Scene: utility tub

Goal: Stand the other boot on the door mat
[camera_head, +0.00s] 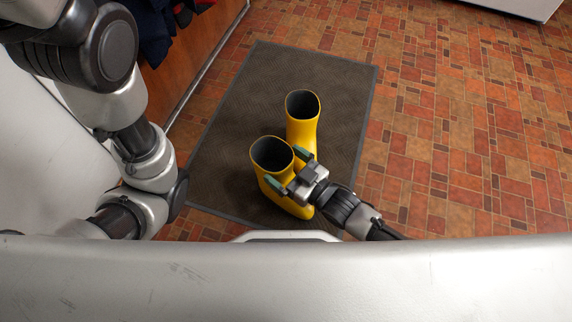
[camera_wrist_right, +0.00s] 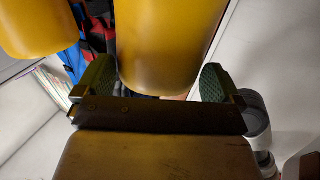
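Two yellow rubber boots with dark insides stand on the dark door mat (camera_head: 232,110) in the head view. The far boot (camera_head: 303,132) is upright. The near boot (camera_head: 268,172) is close to it, toward me and to the left, and looks upright; its lower part is partly hidden by my gripper. My right gripper (camera_head: 289,170) is at the near boot's shaft, fingers spread on either side of it. In the right wrist view, the near boot (camera_wrist_right: 165,45) shows between and beyond the fingers, with no clear grip. My left arm shows, but its gripper does not.
Red-brown tile floor (camera_head: 450,120) lies open to the right of the mat. A wooden panel (camera_head: 190,65) with dark clothing (camera_head: 150,32) above it borders the left. The other boot (camera_wrist_right: 35,25) shows at the wrist view's upper left.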

